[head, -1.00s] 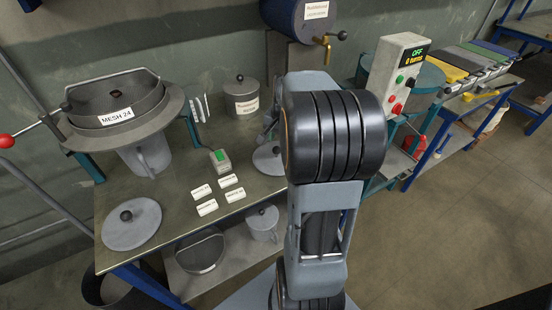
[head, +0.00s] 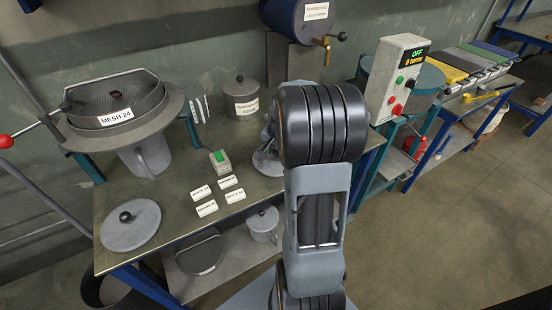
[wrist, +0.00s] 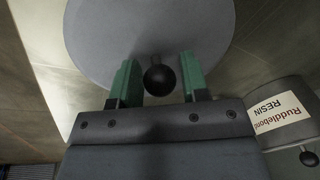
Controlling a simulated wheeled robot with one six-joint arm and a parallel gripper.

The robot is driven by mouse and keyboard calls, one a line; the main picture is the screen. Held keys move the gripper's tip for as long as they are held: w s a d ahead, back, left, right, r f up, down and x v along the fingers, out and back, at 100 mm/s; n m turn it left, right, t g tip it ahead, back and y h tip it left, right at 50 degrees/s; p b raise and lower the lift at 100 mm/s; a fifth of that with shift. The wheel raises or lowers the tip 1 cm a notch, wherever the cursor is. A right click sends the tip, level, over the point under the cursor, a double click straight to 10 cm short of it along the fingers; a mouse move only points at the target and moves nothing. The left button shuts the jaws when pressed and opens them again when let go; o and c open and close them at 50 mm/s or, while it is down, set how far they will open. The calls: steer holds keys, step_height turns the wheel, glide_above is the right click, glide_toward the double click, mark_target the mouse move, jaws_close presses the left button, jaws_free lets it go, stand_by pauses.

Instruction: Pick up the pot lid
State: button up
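A grey round lid with a black ball knob (wrist: 150,35) fills the top of the wrist view. In the head view this lid (head: 264,166) lies on the bench, partly hidden by my arm. My gripper (wrist: 160,72) is open, with one green finger on each side of the knob (wrist: 159,79). Small gaps seem to show between knob and fingers. In the head view my gripper is mostly hidden behind my arm. Another grey lid (head: 130,226) with a dark knob lies at the bench's front left.
A lidded resin pot (head: 241,99) stands behind the lid; it also shows in the wrist view (wrist: 280,112). A small box with a green button (head: 220,162) and several white labels (head: 207,208) lie to the left. A mesh sieve (head: 115,105) stands farther left.

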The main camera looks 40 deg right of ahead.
steer(key=c, duration=0.6)
steer(key=shift+c, duration=0.2)
steer(key=shift+r, duration=0.15)
